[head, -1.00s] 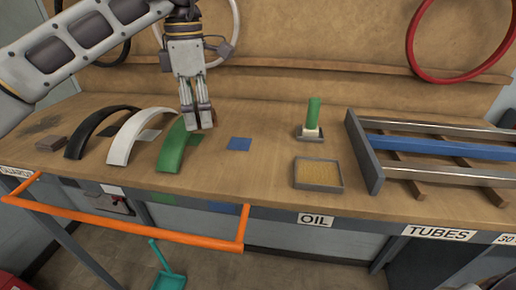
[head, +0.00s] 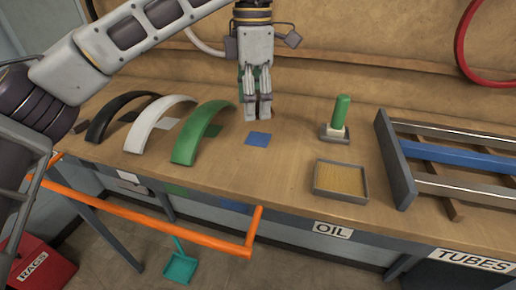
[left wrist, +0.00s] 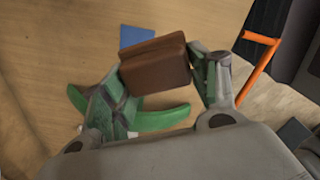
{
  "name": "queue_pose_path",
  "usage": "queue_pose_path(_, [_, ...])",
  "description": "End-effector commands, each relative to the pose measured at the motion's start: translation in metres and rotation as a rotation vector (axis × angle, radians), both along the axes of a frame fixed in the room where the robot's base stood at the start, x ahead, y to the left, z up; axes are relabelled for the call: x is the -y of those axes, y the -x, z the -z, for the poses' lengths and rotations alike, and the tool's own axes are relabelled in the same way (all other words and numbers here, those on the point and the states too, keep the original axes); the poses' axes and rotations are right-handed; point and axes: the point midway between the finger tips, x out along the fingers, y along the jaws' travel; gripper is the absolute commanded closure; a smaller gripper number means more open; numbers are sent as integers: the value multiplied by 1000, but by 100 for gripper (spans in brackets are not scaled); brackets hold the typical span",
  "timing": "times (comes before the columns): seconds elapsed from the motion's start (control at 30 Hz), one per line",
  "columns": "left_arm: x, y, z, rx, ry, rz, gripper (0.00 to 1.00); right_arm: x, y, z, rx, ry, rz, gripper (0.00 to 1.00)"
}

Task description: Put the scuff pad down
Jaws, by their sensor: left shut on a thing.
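My left gripper (head: 257,112) is shut on the scuff pad (left wrist: 156,65), a reddish-brown block held between the two fingertips in the left wrist view. In the head view the fingers hide the pad, and they hang over the bench behind a blue square (head: 258,139). The blue square also shows in the left wrist view (left wrist: 137,36), just beyond the pad. I cannot tell whether the pad touches the bench. My right gripper is not in view.
Green (head: 187,146), white (head: 140,137) and black (head: 99,124) fenders stand left of the gripper. A green-handled brush (head: 341,112), a shallow tray (head: 340,194) and a tube rack (head: 398,165) are to the right. Bare bench lies between.

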Motion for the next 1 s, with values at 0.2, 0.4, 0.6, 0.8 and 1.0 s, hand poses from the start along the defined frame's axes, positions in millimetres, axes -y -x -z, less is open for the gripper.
queue_pose_path(0.2, [-5, 4, 0, 0, 0, -59, 62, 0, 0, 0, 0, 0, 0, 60])
queue_pose_path(0.4, [-10, 8, 1, 0, 0, -136, 62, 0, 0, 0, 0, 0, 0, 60])
queue_pose_path(0.6, [-14, 9, 0, 0, 0, -239, 62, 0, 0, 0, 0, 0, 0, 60])
queue_pose_path(0.8, [-14, 9, 0, 1, 0, -291, 62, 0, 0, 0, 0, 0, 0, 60])
queue_pose_path(1.0, [-14, 9, 0, 1, 0, -295, 62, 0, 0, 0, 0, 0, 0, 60])
